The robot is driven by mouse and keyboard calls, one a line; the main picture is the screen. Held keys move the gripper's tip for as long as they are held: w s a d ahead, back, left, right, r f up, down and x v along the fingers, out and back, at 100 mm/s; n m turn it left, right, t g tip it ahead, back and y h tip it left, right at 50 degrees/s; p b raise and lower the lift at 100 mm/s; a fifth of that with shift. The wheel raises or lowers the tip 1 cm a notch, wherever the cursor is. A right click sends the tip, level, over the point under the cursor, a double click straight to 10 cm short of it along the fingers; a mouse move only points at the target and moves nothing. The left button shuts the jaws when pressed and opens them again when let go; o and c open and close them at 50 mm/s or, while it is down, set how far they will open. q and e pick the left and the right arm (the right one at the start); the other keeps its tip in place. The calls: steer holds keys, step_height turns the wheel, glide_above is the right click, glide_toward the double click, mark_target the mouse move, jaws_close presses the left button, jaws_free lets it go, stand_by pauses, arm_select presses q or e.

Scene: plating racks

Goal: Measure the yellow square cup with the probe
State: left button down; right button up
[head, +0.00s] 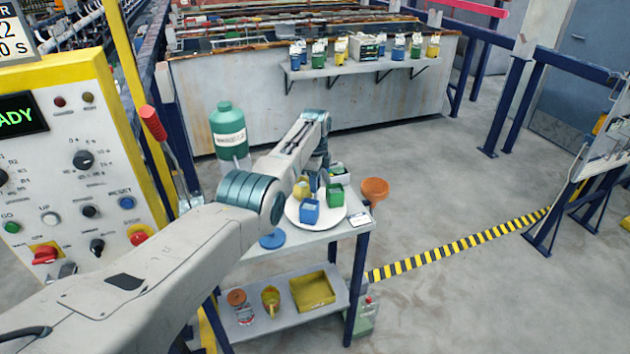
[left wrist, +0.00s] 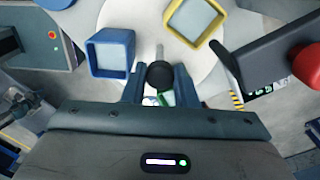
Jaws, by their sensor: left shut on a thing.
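The yellow square cup (left wrist: 218,27) stands on the round white plate (left wrist: 150,13) in the left wrist view; in the head view it shows partly behind my arm (head: 302,189). A blue square cup (left wrist: 110,71) is left of it, and it also shows in the head view (head: 309,213). My left gripper (left wrist: 160,86) is shut on the probe (left wrist: 160,74), a black round grip with a thin grey rod. The rod points between the blue and yellow cups and appears apart from both. The probe is hidden in the head view. My right gripper is out of view.
A green square cup (head: 336,196) also stands on the plate. An orange round dish (head: 374,189) is right of the table (head: 345,236). A green bottle (head: 228,130) stands behind. The lower shelf (head: 270,318) holds a yellow tray (head: 312,291). A control panel (head: 85,150) is left.

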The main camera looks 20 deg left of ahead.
arm_select(q)
steer(key=shift+d+m, duration=0.1)
steer(key=shift+m, duration=2.3)
steer(key=c, duration=1.1)
jaws_free()
steer(key=shift+c, duration=0.2)
steer(key=shift+r, duration=0.6)
step_height(320, 180, up, 10)
steer(key=b, duration=0.2)
steer(key=shift+f, duration=0.2)
